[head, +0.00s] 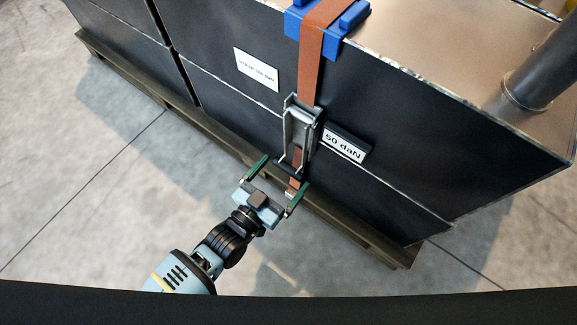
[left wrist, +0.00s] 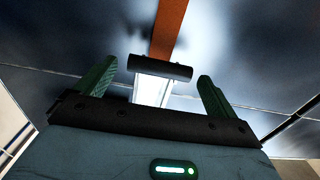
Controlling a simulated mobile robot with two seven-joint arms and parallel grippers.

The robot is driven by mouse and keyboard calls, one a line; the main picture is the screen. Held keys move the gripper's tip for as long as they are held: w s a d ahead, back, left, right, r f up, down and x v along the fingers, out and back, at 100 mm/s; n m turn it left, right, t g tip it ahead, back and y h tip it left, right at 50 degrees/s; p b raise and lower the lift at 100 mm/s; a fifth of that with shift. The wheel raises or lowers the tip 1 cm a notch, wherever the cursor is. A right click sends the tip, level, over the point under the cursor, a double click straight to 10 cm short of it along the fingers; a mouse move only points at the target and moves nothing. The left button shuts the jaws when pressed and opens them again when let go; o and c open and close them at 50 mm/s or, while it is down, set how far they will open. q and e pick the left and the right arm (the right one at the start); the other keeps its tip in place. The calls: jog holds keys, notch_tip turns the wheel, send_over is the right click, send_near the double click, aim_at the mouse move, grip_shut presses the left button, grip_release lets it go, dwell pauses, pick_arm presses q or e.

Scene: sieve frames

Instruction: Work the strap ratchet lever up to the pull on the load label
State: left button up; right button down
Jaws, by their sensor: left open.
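The orange strap (head: 312,68) runs down the dark crate's side into the metal ratchet (head: 299,128). The ratchet lever's dark cross handle (head: 289,171) is at its lower end; the handle also shows in the left wrist view (left wrist: 160,68). The load label (head: 344,145), reading "50 daN", is right of the ratchet. My left gripper (head: 279,181) is open just below the handle, its green fingers to either side. In the left wrist view the handle lies between and slightly beyond the fingertips (left wrist: 156,80). Whether they touch it is unclear. My right gripper is not in view.
A second white label (head: 256,69), too small to read surely, is on the crate at upper left. A blue corner protector (head: 327,28) sits under the strap at the top edge. The crates stand on a wooden pallet (head: 345,222). Grey floor (head: 85,190) is clear at left.

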aim_at(288, 167)
pick_arm(q)
jog(key=shift+b+x, duration=0.35)
jog(key=shift+x, duration=0.75)
jog(key=shift+w+d, duration=0.3)
jog(key=shift+w, duration=0.05)
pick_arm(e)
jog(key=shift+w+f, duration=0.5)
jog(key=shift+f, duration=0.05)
